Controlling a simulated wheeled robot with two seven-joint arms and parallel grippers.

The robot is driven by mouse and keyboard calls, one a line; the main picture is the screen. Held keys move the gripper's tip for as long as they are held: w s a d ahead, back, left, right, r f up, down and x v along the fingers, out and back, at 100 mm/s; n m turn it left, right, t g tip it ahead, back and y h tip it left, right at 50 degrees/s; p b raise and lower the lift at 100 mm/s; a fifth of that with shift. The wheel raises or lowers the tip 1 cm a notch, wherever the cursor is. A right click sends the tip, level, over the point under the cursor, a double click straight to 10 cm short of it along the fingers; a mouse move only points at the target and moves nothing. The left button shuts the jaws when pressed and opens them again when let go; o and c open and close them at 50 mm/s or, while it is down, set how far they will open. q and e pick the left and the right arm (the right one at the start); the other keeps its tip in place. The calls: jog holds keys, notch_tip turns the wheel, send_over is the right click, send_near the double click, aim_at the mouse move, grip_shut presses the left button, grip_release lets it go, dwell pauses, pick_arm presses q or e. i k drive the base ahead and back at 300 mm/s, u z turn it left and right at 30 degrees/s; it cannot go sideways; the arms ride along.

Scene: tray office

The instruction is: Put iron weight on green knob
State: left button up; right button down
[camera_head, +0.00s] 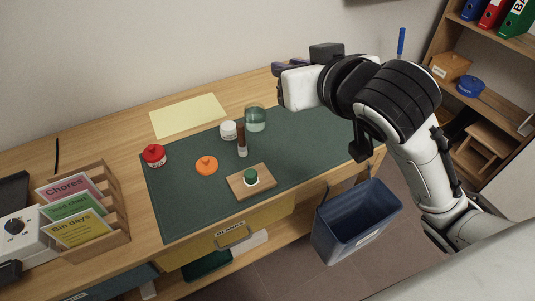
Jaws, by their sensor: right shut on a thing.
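A green knob (250,175) with a pale base stands on a small wooden board (266,184) near the front edge of the dark green mat (185,205). My right gripper (281,72) is raised over the back of the desk, up and to the right of the knob and well apart from it. It is turned away, and its own white body hides most of what is between its fingers. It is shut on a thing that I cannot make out. I cannot pick out the iron weight for certain. My left gripper is not in view.
A brown upright item (242,141), a white jar (228,131) and a glass (255,119) stand behind the board. An orange round thing (207,166) and a red-topped jar (154,155) are to the left. A blue bin (355,220) hangs at the desk's front right.

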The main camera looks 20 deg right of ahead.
aim_at(251, 173)
jog(key=z, duration=2)
jog(key=k, duration=0.7)
jog(key=u, duration=1.55)
jog(key=i, duration=0.5)
